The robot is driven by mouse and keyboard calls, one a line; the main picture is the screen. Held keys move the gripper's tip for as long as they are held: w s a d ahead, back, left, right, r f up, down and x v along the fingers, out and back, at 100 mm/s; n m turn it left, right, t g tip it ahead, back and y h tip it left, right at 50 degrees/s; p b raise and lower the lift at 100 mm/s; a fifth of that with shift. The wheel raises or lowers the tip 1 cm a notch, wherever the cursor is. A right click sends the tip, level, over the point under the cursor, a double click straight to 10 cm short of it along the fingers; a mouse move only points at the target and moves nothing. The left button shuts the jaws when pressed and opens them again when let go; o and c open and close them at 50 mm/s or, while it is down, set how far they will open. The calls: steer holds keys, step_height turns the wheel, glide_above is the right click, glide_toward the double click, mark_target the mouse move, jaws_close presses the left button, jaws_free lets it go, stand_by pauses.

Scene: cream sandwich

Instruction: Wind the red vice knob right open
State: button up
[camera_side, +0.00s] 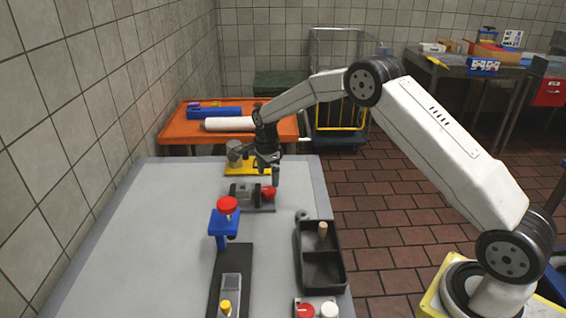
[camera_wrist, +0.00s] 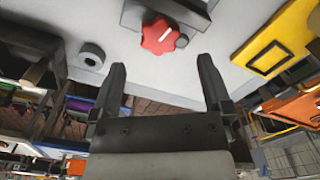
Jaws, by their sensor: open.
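The red vice knob (camera_side: 269,191) is at the right end of a small grey vice (camera_side: 245,190) on the grey table. In the wrist view the knob (camera_wrist: 159,37) is a lobed red shape with a white line on its face. It lies just beyond my fingertips, between their lines. My gripper (camera_wrist: 162,62) is open and empty, its two dark fingers apart on either side of the knob's line. In the side view my gripper (camera_side: 275,178) points down close above the knob; whether it touches cannot be told there.
A black two-part tray (camera_side: 299,262) holding a peg stands at the right edge. A blue stand with a red top (camera_side: 227,206) is in front of the vice. A yellow plate (camera_side: 236,170) with a grey cylinder lies behind. The table's left side (camera_side: 130,240) is clear.

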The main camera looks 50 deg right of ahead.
mark_target(269, 190)
steer(key=shift+s+r, duration=0.1)
steer(key=shift+r, duration=1.3)
steer(key=m, duration=0.6)
steer(key=shift+d+f, duration=0.1)
steer(key=shift+d, duration=0.05)
steer(key=shift+f, duration=0.1)
steer(key=shift+f, duration=3.85)
steer(key=shift+c, duration=0.2)
steer(key=c, duration=1.2)
steer(key=shift+n, duration=1.4)
